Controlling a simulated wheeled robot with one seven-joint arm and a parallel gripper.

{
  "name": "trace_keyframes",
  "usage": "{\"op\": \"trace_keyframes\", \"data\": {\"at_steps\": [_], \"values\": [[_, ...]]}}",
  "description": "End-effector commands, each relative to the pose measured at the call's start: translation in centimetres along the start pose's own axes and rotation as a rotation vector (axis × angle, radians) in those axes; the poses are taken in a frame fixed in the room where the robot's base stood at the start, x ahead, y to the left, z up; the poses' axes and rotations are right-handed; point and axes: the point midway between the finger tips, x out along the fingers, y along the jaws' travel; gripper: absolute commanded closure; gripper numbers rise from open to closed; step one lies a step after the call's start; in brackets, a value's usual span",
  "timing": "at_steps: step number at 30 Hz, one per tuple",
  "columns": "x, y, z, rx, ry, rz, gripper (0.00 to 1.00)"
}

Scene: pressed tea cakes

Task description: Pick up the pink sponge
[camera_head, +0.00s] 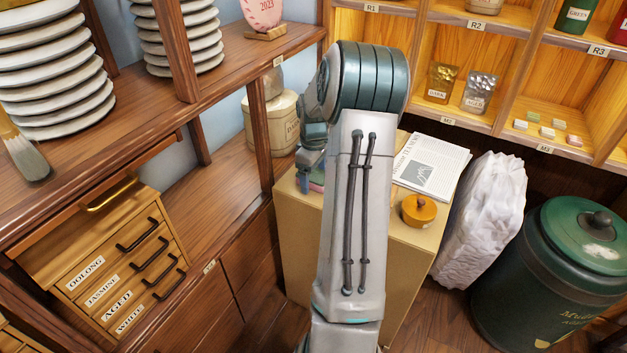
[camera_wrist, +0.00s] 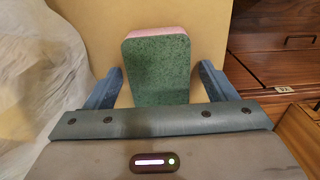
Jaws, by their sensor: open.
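The pink sponge (camera_wrist: 158,68) shows in the wrist view with a green, speckled scouring face towards the camera and a pink strip along its far edge. It is over a plain tan surface. My gripper (camera_wrist: 161,72) is open, with one blue-grey finger on each side of the sponge. A gap shows between each finger and the sponge, and its near end is hidden by the gripper body. In the head view my arm hides most of this area; only a small pink and green patch (camera_head: 317,187) shows left of the arm on the tan stand.
The tan stand (camera_head: 300,235) also holds a newspaper (camera_head: 430,165) and a round orange wooden box (camera_head: 419,210). A crumpled white sack (camera_head: 483,220) and a green canister (camera_head: 560,270) stand to the right. Wooden shelving with stacked plates (camera_head: 55,70) is at the left.

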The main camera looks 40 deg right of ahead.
Motion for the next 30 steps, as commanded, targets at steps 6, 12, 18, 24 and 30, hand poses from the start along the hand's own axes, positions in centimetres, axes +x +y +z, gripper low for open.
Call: {"op": "trace_keyframes", "data": {"at_steps": [6, 12, 18, 24, 30], "values": [[-0.1, 0.0, 0.0, 0.0, 0.0, 0.0, 0.58], [-0.1, 0.0, 0.0, 0.0, 0.0, 0.0, 0.73], [-0.2, 0.0, 0.0, 0.0, 0.0, 0.001, 0.73], [-1.5, 0.1, 0.0, -0.001, 0.0, 0.003, 0.73], [-4.9, 0.1, 0.0, 0.001, 0.001, 0.004, 0.73]]}}
